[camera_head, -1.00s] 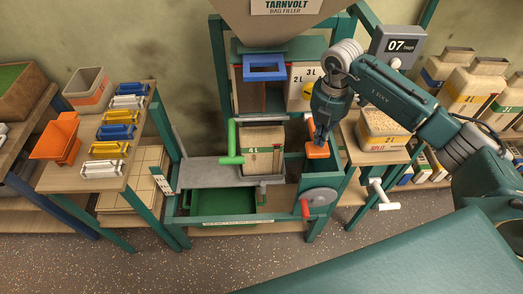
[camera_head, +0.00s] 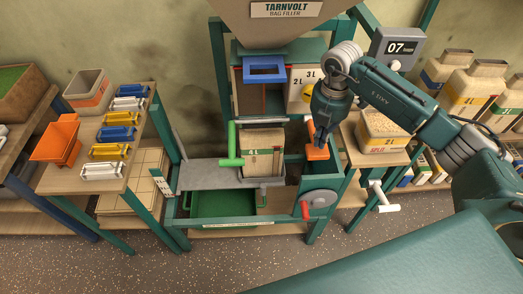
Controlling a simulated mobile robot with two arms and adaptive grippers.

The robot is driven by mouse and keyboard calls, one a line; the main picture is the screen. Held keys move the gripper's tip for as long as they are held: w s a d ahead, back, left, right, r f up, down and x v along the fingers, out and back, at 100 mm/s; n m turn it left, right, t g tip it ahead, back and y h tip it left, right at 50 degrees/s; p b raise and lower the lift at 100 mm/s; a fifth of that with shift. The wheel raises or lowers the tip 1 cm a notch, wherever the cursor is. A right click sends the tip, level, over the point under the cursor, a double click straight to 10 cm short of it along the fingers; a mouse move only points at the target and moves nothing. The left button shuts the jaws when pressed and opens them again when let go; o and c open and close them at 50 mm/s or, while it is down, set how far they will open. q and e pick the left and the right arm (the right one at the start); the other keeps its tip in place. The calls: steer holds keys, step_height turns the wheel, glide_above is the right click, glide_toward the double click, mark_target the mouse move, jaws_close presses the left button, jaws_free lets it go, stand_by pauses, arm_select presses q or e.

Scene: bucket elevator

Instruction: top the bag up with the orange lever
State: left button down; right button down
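The orange lever (camera_head: 317,153) is a flat orange block at the right side of the bag filler frame. My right gripper (camera_head: 319,138) points down with its fingertips at the lever's top; whether the fingers are closed on it is too small to tell. The bag's fill level cannot be made out. My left gripper is not in view.
A green handle (camera_head: 232,148) stands left of the bag, and a red-handled crank wheel (camera_head: 319,199) sits at lower right. A display (camera_head: 398,46) reads 07. Trays and an orange hopper (camera_head: 57,142) are left.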

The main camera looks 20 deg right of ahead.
mark_target(318, 150)
steer(key=shift+f, duration=0.2)
stand_by(0.4)
steer(key=shift+f+b, duration=1.85)
steer(key=shift+f, duration=0.6)
steer(key=shift+r, duration=0.1)
stand_by(0.5)
step_height(318, 150, up, 9)
steer(key=p, duration=0.7)
steer(key=shift+r, duration=0.1)
steer(key=shift+a+f, duration=0.1)
steer(key=shift+f, duration=0.1)
